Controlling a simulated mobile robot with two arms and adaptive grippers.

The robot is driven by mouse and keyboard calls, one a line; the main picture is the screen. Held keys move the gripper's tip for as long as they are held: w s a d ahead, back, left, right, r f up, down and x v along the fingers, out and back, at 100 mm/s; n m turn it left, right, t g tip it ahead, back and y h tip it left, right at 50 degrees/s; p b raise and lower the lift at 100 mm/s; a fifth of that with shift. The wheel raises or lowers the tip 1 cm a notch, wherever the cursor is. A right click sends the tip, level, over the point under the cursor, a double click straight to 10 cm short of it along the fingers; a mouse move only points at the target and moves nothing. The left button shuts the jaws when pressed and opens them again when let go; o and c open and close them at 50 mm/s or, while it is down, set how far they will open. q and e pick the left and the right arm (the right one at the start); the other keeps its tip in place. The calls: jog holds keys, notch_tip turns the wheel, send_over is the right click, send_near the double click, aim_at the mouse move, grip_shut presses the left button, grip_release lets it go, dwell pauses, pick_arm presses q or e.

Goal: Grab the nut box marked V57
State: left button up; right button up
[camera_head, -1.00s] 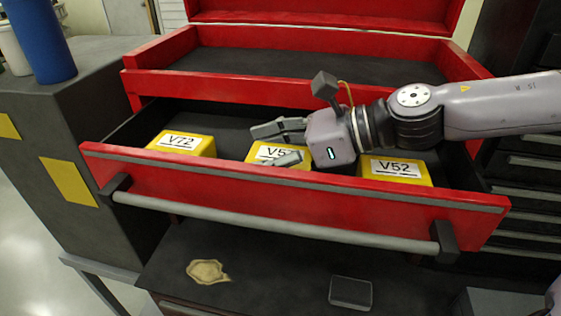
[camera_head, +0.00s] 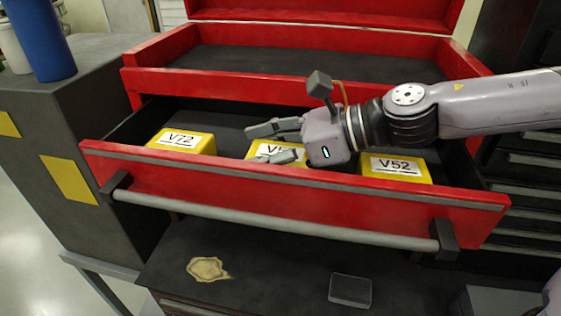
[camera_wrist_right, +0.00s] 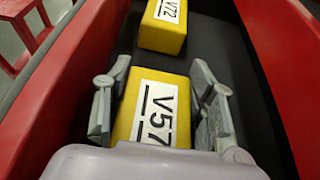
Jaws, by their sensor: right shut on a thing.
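The yellow nut box marked V57 (camera_wrist_right: 160,97) sits in the open red drawer (camera_head: 290,186), between two other boxes. In the head view the V57 box (camera_head: 254,149) is partly hidden by my right gripper (camera_head: 262,143). In the right wrist view the fingers of my right gripper (camera_wrist_right: 160,82) lie along both sides of the V57 box, shut on it. The box appears to be still down in the drawer. My left gripper is not in view.
A yellow box marked V72 (camera_head: 182,141) stands at the left in the drawer and one marked V52 (camera_head: 396,168) at the right, close to my right wrist. The red drawer front with its grey handle (camera_head: 270,226) runs along the near side.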

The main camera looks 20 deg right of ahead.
jog(key=shift+c, duration=1.4)
jog(key=shift+r, duration=0.1)
